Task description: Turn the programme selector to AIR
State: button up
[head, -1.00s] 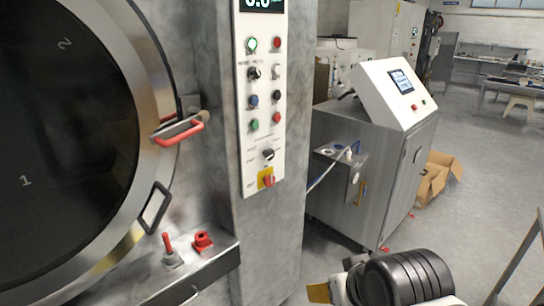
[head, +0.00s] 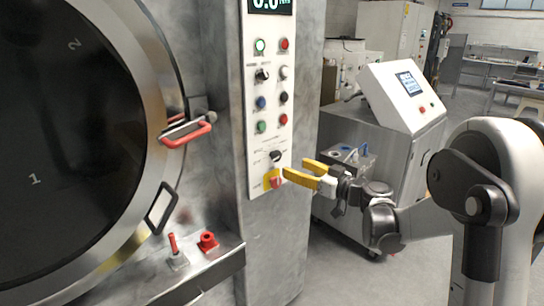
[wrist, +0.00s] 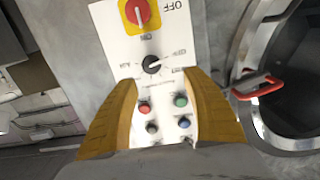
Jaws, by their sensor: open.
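The programme selector is a small black rotary knob (head: 275,156) low on the white control panel (head: 256,100). In the wrist view the knob (wrist: 151,65) appears upside down, with small printed labels around it; one at the left seems to read AIR. A pale mark shows on the knob, but its exact setting is too small to tell. My gripper (head: 294,168) has yellow fingers and is open in front of the lower panel. In the wrist view the fingertips (wrist: 161,82) lie either side of and just below the knob, apparently not touching it.
A red switch on a yellow plate (head: 273,180) sits just below the selector, close to my fingers. Several coloured buttons (head: 261,102) and another black knob (head: 262,74) are above. The round door's red handle (head: 186,133) juts out left. A steel cabinet (head: 385,145) stands right.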

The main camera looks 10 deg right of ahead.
aim_at(278, 156)
jog(key=shift+t, duration=0.4)
jog(key=x, duration=0.3)
jog(key=d+b+x, duration=0.1)
jog(key=x, duration=0.3)
jog(key=w+b+x, duration=0.1)
jog(key=x, duration=0.3)
jog(key=shift+d+f, duration=0.1)
jog(key=shift+d, duration=0.05)
jog(key=c, duration=1.2)
